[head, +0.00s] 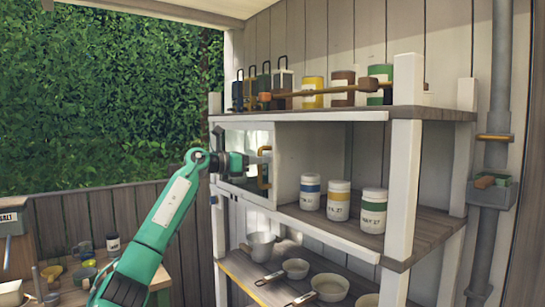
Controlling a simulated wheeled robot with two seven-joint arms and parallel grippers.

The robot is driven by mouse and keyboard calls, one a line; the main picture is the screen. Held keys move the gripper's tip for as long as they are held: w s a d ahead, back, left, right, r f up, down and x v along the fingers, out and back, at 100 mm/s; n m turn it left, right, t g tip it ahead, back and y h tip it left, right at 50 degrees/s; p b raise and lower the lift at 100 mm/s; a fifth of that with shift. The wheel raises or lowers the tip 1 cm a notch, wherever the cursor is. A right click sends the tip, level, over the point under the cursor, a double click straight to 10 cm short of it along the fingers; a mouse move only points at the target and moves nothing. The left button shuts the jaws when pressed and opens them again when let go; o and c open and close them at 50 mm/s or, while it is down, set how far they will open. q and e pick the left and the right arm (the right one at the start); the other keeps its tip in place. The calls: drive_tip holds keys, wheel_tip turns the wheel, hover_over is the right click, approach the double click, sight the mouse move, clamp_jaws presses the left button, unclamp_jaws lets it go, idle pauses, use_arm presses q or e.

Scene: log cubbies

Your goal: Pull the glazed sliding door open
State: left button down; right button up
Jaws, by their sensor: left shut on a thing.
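The glazed sliding door (232,138) is a white-framed pane on the left part of the shelf unit's middle level. Its brass upright handle (265,176) stands near the pane's right side. My left gripper (258,163) comes in from the left on the green arm and is shut on the handle. The fingertips are small in the picture and partly hidden against the handle. To the right of the door the middle level is open at the front. My right gripper is not in view.
White jars with coloured bands (339,200) stand on the open middle shelf. Lanterns, tins and a long wooden-handled tool (330,90) are on the top shelf. Pans (329,287) are below. A low wooden bench (70,290) with small pots is at left.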

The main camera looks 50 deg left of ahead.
use_arm(q)
drive_tip(key=a, duration=0.2)
drive_tip(key=shift+w+a, duration=0.15)
drive_tip(key=shift+a, duration=0.2)
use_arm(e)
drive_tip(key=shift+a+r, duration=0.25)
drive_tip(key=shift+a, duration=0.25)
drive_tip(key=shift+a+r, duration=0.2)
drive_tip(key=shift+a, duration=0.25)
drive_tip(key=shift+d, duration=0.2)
use_arm(q)
drive_tip(key=c, duration=1.5)
unclamp_jaws()
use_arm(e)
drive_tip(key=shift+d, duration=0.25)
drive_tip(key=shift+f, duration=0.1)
